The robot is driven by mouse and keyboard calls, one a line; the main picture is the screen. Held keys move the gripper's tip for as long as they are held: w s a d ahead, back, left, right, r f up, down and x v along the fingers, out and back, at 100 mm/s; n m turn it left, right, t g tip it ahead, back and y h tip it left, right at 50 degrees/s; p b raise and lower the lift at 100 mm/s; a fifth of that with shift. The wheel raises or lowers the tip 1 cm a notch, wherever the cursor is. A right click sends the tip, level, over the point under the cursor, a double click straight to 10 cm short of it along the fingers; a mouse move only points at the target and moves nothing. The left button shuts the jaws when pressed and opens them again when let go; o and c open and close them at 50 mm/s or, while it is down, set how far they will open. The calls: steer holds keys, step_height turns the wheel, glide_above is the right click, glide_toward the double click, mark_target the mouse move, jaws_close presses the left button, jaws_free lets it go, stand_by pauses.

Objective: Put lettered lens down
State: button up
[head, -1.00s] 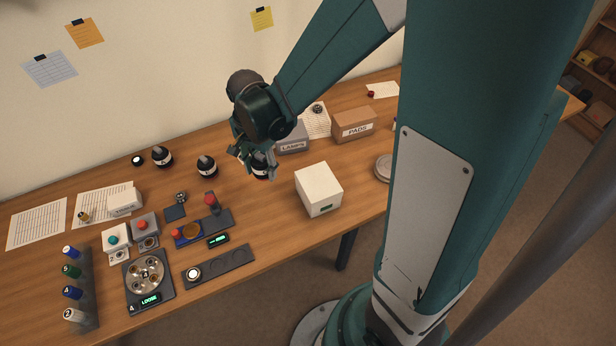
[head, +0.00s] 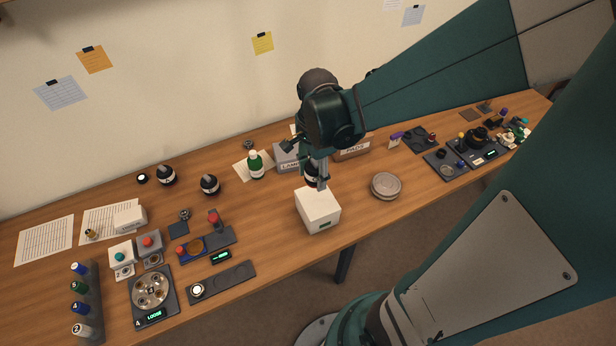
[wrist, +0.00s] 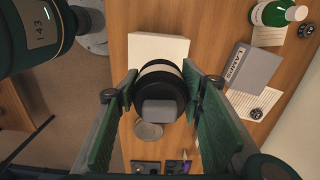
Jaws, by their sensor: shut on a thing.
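My gripper (wrist: 160,95) is shut on a black lens (wrist: 160,92) with a pale band, one green-padded finger on each side. In the head view the held lens (head: 311,174) is largely hidden by my gripper (head: 318,176), just behind the top of the white box. I cannot read its letter or tell its exact height. Two similar black lenses with pale labels, a left one (head: 166,175) and a right one (head: 209,184), stand on the table to the left.
The white box (head: 318,209) stands close below my gripper. A grey round tin (head: 386,186) is to its right. A grey labelled box (head: 287,157), a brown PADS box (head: 352,149) and a green bottle (head: 255,165) stand behind. Bare table lies left of the white box.

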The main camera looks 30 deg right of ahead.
steer(key=shift+s+d+r, duration=0.25)
steer(key=shift+s+d, duration=0.05)
steer(key=shift+d, duration=0.05)
steer(key=shift+f, duration=0.15)
glide_above(318, 201)
steer(key=shift+w+f+b, duration=0.15)
steer(key=shift+f+b, duration=0.05)
steer(key=shift+f, duration=1.2)
steer(key=shift+w+f+b, duration=0.1)
steer(key=shift+f+b, duration=0.1)
steer(key=shift+f, duration=1.2)
steer(key=shift+f, duration=0.15)
steer(key=shift+f+b, duration=0.3)
steer(key=shift+f, duration=1.65)
steer(key=shift+f+b, duration=0.35)
steer(key=shift+b, duration=0.1)
steer(key=shift+f, duration=0.1)
steer(key=shift+c, duration=0.5)
steer(key=shift+s+f, duration=0.15)
steer(key=shift+s, duration=0.05)
steer(key=shift+c, duration=0.6)
